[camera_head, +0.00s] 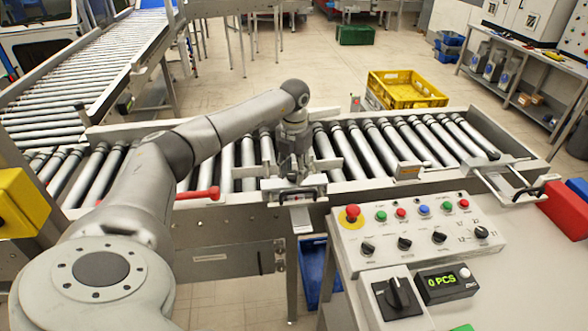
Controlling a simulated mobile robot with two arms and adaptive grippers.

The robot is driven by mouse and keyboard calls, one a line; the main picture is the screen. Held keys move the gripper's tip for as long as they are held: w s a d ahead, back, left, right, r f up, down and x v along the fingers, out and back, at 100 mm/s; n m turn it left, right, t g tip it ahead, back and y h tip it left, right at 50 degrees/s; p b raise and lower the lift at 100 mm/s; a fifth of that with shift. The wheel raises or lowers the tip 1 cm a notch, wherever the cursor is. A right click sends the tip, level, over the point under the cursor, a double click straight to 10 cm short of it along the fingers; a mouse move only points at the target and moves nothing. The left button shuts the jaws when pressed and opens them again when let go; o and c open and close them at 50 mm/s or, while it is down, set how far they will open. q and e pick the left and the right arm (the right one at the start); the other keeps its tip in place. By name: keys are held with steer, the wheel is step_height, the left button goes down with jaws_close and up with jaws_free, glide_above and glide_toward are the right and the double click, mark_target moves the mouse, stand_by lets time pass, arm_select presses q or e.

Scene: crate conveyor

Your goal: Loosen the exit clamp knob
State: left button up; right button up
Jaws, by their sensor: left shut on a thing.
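My left arm reaches in from the left, and my left gripper (293,172) points down over the front rail of the roller conveyor (232,262). It is shut on the clamp knob at the rail, and its fingers hide most of that knob. The metal clamp block (312,184) sits on the rail around and below the fingers, with a dark handle (298,198) on its front. My right gripper is not in view.
A control panel (375,246) with an emergency stop (352,213) stands front right, close to the clamp. A red lever (198,194) lies along the rail to the left. A yellow crate (408,103) stands behind the conveyor. The rollers carry no crate.

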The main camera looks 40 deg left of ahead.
mark_target(294, 174)
arm_select(q)
steer(key=shift+n, duration=0.7)
steer(key=o, duration=1)
step_height(294, 174, up, 12)
stand_by(0.5)
